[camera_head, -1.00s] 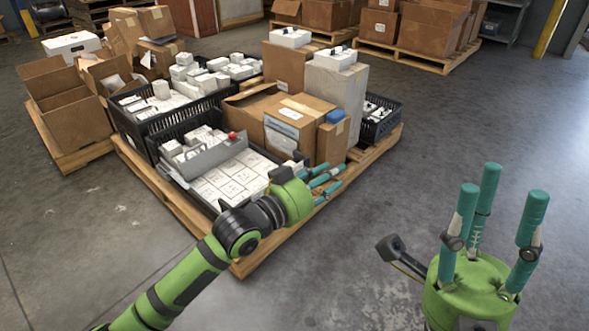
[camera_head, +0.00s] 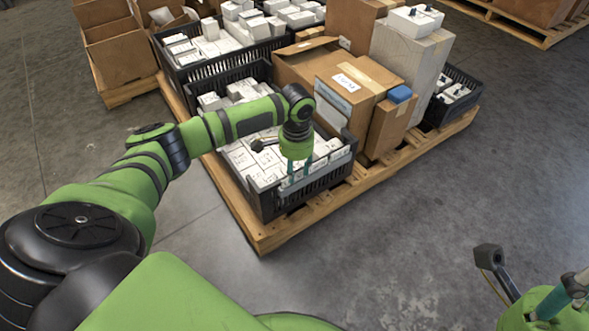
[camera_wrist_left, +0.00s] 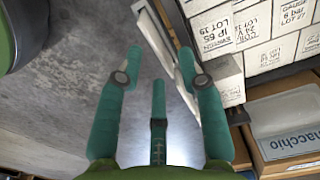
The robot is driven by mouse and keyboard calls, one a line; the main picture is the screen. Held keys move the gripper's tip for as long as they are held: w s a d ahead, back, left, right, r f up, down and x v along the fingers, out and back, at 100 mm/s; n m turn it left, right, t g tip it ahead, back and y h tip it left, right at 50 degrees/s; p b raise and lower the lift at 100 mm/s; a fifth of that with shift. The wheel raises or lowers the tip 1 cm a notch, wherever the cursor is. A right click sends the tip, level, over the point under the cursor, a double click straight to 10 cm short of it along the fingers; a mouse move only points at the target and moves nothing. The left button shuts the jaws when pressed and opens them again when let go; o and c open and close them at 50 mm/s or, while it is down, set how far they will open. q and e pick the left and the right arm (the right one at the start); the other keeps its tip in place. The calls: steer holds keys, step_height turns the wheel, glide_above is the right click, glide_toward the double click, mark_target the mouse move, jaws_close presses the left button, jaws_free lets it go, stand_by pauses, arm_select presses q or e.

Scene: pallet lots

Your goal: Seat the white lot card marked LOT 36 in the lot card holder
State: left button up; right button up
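My left gripper (camera_head: 298,180) points down at the front rim of the nearest black crate (camera_head: 270,206). In the left wrist view its teal fingers (camera_wrist_left: 158,75) stand apart, with no object clearly gripped. A pale grey strip (camera_wrist_left: 151,36) runs along the crate edge past the right finger; a grey strip also shows at the rim in the head view (camera_head: 322,173). I cannot tell whether it is the lot card holder. No card marked LOT 36 can be read. My right gripper (camera_head: 562,302) is cut off at the bottom right, its fingers mostly out of view.
White labelled boxes (camera_wrist_left: 272,20) fill the crate beside the left fingers. A brown carton (camera_head: 345,75) stands behind on the wooden pallet (camera_head: 262,236). Another black crate (camera_head: 205,70) lies farther back. The concrete floor (camera_head: 420,215) in front is clear.

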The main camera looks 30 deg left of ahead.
arm_select(q)
step_height(320, 180, down, 3)
steer(key=shift+s+f+b, duration=0.1)
steer(key=shift+b, duration=0.45)
jaws_close()
steer(key=shift+r, duration=0.2)
